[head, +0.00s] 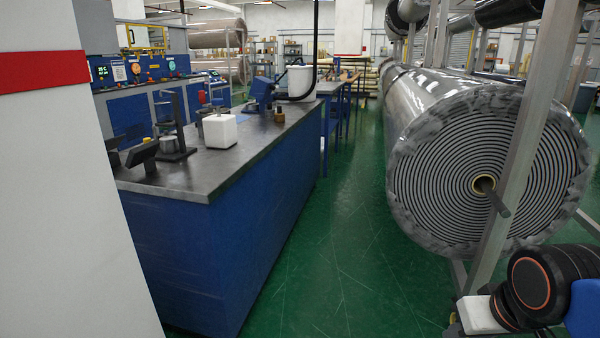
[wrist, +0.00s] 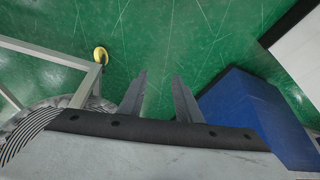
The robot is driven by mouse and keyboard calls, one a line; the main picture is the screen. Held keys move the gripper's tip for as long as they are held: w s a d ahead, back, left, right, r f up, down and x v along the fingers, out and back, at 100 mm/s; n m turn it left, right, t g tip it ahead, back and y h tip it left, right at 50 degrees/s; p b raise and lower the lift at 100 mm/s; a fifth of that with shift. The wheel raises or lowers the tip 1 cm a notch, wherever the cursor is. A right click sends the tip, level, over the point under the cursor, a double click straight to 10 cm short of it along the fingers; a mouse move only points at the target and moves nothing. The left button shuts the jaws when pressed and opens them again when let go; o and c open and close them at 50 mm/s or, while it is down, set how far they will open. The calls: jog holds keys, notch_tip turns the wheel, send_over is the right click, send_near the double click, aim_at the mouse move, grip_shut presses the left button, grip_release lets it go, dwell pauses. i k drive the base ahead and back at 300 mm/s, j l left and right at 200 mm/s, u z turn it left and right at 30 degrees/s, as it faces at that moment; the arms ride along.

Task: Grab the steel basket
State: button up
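I cannot make out a steel basket in either view. My gripper (wrist: 160,76) shows in the wrist view with its two grey fingers apart and nothing between them. It hangs over the green floor, between a grey metal frame on the left and a blue cabinet on the right. In the head view part of my arm shows at the lower right corner, but the gripper's fingers cannot be seen there.
A blue counter (head: 225,225) with a dark top carries a white canister (head: 220,130), a small brown bottle (head: 279,115) and a white bin (head: 300,82). A large wrapped roll (head: 440,150) lies on the right. Green floor (head: 345,240) is clear between them. A pale wall stands left.

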aim_at(269, 111)
jog(key=i+u, duration=0.15)
jog(key=i, duration=0.3)
jog(key=i+l+u, duration=0.2)
jog(key=i, duration=0.2)
jog(key=i+l+u, duration=0.15)
jog(key=i, duration=0.25)
jog(key=i+l+u, duration=0.15)
jog(key=i, duration=0.3)
